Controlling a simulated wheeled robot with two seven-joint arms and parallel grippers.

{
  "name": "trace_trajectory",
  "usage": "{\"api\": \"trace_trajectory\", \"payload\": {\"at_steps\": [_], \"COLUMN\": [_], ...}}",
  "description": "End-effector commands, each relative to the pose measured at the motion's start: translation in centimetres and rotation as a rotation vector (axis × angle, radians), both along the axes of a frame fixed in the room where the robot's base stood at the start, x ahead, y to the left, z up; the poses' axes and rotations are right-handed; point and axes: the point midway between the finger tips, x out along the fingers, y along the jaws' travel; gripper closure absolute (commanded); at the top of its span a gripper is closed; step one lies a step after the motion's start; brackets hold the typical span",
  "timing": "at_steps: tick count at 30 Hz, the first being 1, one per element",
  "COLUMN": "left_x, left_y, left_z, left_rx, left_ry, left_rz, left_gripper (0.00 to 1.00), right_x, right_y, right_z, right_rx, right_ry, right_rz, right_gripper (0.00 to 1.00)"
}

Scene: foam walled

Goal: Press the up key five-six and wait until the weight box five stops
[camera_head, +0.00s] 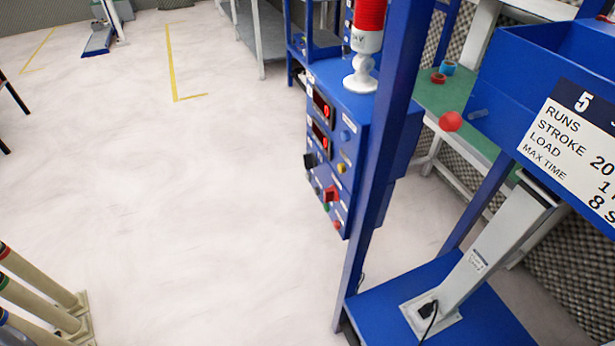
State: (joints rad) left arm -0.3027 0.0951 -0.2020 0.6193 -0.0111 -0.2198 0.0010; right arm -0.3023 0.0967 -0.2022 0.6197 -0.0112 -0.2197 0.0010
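The weight box five (500,95) is a blue box at the upper right, with a white label (575,150) headed 5 that reads runs, stroke, load and max time. It sits above a grey slanted column (475,265) on a blue base plate (400,290). A blue control box (352,125) stands left of it on a blue frame, with two red displays and several buttons, including a yellow one (341,168), a blue one (345,135) and a red one (330,194). Its key labels are too small to read. Neither of my grippers is in view.
A red and white beacon (366,40) stands on the control box. A blue upright post (385,150) rises in front of the box's right part. A green-topped table (440,95) is behind. Several tubes (40,295) stand at the lower left. The pale floor (190,190) between is clear.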

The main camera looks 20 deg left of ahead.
Motion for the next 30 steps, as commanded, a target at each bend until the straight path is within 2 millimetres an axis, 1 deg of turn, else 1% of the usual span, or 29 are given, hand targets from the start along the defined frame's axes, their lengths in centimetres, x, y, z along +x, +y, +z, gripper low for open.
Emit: {"api": "trace_trajectory", "payload": {"at_steps": [9,10,18,30], "left_x": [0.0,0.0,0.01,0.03], "left_y": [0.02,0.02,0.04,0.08], "left_z": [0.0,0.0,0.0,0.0], "left_rx": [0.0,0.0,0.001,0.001], "left_ry": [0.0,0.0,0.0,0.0], "left_rz": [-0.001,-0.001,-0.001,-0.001], "left_gripper": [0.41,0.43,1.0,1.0], "right_x": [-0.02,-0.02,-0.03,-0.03], "right_y": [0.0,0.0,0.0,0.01], "right_z": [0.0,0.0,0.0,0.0], "right_rx": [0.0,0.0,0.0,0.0], "right_ry": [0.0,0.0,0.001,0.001], "right_rz": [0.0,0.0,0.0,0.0], "right_gripper": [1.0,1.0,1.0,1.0]}}
